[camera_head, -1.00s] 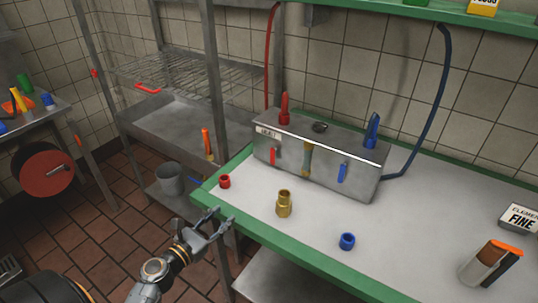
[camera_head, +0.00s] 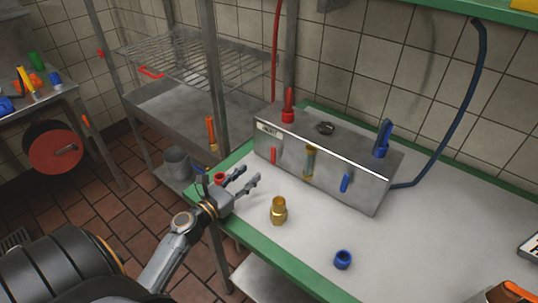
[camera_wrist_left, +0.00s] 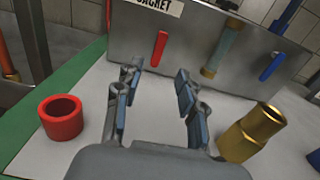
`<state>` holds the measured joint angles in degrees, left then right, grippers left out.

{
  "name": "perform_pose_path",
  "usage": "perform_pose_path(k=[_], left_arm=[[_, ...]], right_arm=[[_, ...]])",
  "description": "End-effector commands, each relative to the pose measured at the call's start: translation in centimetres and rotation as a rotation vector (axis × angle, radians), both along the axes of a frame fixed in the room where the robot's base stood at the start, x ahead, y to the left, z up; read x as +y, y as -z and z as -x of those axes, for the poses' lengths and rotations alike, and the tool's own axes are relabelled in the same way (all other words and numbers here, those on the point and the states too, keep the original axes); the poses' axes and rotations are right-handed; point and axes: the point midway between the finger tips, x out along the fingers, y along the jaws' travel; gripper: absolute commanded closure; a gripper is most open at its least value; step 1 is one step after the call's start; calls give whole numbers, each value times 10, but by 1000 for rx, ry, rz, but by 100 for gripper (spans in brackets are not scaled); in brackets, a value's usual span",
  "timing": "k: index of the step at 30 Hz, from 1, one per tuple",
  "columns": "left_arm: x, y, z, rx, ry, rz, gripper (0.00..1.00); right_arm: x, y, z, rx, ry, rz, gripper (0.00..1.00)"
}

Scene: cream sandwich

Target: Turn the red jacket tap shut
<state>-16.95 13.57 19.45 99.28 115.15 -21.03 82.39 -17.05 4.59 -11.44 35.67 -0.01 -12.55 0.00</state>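The red jacket tap (camera_head: 273,156) is a small red lever on the front of the steel box (camera_head: 352,185), below a white label (camera_head: 269,132). In the wrist view the lever (camera_wrist_left: 159,48) stands nearly upright under the label, which reads "JACKET" (camera_wrist_left: 163,5). My left gripper (camera_head: 249,176) is over the left end of the bench, in front of the box. Its fingers (camera_wrist_left: 157,80) are apart with nothing between them, and point toward the red lever without touching it. My right gripper is out of view.
A red ring (camera_wrist_left: 61,118) stands left of my fingers and a brass fitting (camera_wrist_left: 250,131) to their right. A blue ring (camera_head: 343,260) lies nearer the bench front. A blue lever (camera_head: 346,183) and a sight tube (camera_head: 309,162) are on the box's front.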

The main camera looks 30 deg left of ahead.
Motion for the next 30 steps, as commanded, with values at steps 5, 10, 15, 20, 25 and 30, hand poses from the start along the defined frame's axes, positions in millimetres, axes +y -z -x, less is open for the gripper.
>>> perform_pose_path(k=[5, 10, 15, 20, 25, 30], left_arm=[[-3, -4, -42, -3, 1, 0, 60], [-5, -3, -73, -2, 0, 0, 60], [-7, -1, -92, -1, 0, 1, 60], [-8, -1, -99, 0, 0, 0, 60], [-8, -1, -99, 0, 0, -1, 60], [-8, -1, -99, 0, 0, -1, 81]], right_arm=[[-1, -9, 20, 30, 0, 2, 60], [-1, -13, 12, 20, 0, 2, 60], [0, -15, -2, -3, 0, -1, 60], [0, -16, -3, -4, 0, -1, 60], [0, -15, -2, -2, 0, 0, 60], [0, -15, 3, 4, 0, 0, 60]])
